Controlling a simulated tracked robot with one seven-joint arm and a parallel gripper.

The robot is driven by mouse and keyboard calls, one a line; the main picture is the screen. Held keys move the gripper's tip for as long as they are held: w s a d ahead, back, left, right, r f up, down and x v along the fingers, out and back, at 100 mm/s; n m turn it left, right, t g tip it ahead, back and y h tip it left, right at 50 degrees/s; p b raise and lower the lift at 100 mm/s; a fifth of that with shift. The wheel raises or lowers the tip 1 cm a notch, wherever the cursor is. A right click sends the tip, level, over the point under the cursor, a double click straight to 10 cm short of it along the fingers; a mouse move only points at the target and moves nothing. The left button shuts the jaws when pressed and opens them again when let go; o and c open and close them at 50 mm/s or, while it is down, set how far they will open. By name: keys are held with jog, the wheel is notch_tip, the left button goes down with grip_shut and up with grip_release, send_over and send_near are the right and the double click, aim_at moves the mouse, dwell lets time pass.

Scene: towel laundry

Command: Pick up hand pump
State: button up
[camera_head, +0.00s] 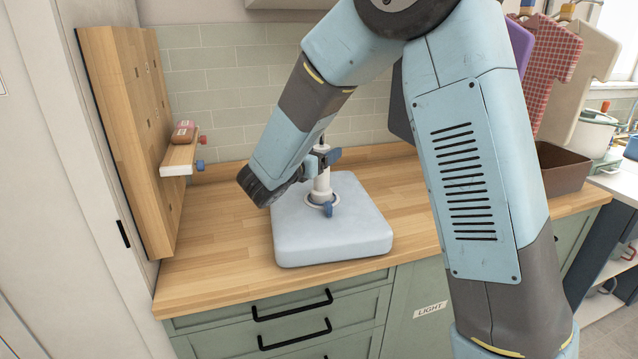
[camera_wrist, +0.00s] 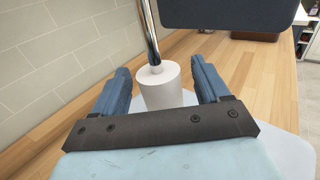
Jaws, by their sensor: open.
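The hand pump shows as a white cylinder (camera_head: 322,184) with a ring at its base, upright on a pale blue rounded block (camera_head: 335,248). In the wrist view the white pump body (camera_wrist: 161,91) has a shiny metal rod rising from its top. My gripper (camera_head: 331,183) reaches in from the left, with its two blue fingers on either side of the pump. In the wrist view my gripper (camera_wrist: 161,84) is open, with the cylinder between the fingers and gaps visible beside it. The pump's upper part is hidden by my arm in the head view.
The block rests on a wooden counter (camera_head: 215,265). A wooden board (camera_head: 130,140) with a small shelf (camera_head: 180,158) stands at left. A tiled wall (camera_head: 220,95) is behind. A dark panel (camera_wrist: 228,12) hangs beyond the pump. A brown bin (camera_head: 563,170) sits at right.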

jog(key=x, duration=0.2)
jog(key=shift+w+d, duration=0.2)
grip_shut()
dwell(0.5)
